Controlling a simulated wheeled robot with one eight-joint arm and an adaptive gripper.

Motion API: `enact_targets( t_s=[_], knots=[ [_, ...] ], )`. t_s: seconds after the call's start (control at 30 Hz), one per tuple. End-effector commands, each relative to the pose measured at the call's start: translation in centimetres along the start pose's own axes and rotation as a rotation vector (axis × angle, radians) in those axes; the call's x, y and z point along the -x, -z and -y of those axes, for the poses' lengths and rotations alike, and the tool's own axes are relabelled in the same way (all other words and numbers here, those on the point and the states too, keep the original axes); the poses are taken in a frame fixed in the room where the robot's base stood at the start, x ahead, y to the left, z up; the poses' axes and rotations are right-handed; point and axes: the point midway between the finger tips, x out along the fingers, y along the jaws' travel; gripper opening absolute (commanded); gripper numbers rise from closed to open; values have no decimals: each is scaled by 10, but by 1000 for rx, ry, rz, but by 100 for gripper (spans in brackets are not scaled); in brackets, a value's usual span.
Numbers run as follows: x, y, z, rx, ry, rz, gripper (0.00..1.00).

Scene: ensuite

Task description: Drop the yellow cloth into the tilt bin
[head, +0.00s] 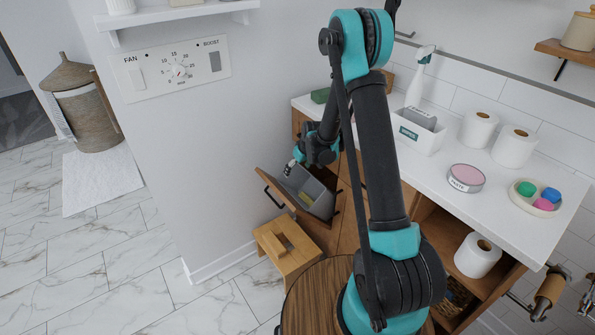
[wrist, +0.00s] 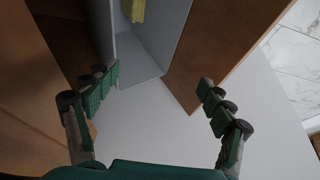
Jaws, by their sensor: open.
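The tilt bin is tipped open from the cabinet front, with a wooden front panel (head: 277,189) and a grey inner bin (head: 319,190). In the wrist view the grey inner bin (wrist: 140,55) is at the top centre. The yellow cloth (wrist: 133,9) shows inside it, cut off by the frame's top edge. A small yellow patch (head: 305,198) also shows inside the bin in the head view. My gripper (head: 291,167) is over the bin's opening in the head view. In the wrist view my gripper (wrist: 160,84) is open, its fingers apart with nothing between them.
A wooden step stool (head: 285,247) stands on the floor below the bin. The white wall with the fan control panel (head: 175,70) is close on the left. The counter (head: 465,199) carries toilet rolls (head: 478,129), a white caddy (head: 418,137) and a pink-topped tin (head: 466,178).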

Motion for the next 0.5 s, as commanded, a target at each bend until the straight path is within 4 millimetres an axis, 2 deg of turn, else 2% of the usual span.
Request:
enact_targets(
  t_s=[0.13, 0.5],
  knots=[
    [22, 0, 0, -1, 0, 0, 82],
    [52, -77, -1, -3, -1, 0, 82]
  ],
)
